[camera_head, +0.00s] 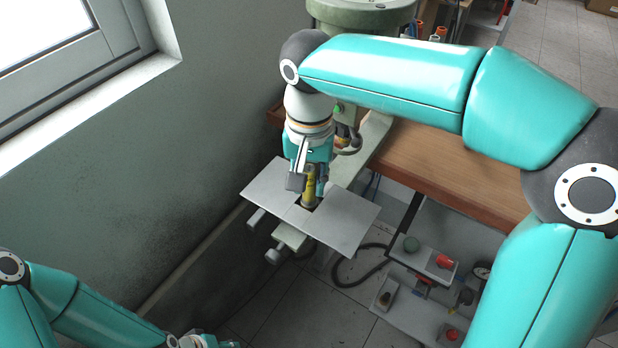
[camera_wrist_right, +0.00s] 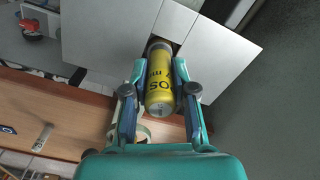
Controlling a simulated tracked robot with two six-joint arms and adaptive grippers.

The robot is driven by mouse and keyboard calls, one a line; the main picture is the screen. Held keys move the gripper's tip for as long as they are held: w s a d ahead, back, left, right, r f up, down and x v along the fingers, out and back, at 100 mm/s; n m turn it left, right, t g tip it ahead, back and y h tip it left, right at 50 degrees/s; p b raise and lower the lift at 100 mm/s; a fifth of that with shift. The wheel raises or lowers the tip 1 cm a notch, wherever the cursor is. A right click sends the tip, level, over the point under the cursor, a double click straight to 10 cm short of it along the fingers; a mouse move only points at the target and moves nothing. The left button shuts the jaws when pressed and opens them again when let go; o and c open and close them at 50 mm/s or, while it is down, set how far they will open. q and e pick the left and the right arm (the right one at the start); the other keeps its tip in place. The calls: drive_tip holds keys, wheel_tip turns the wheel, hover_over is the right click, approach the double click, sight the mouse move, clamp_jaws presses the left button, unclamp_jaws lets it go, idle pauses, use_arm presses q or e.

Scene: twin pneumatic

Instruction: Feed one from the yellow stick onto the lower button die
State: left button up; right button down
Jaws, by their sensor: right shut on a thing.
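The lower button die is hidden under the stick and gripper. Of my left arm, links show at the bottom left; its fingers are out of the picture.
A green press (camera_head: 362,12) stands behind my right arm, against the wall. A wooden bench (camera_head: 450,172) is to the right. A window (camera_head: 60,50) is at the upper left.

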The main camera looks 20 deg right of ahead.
sight(310, 168)
idle(0.6)
wheel_tip(310, 168, up, 6)
drive_tip(key=p, duration=0.5)
drive_tip(key=shift+p, duration=0.4)
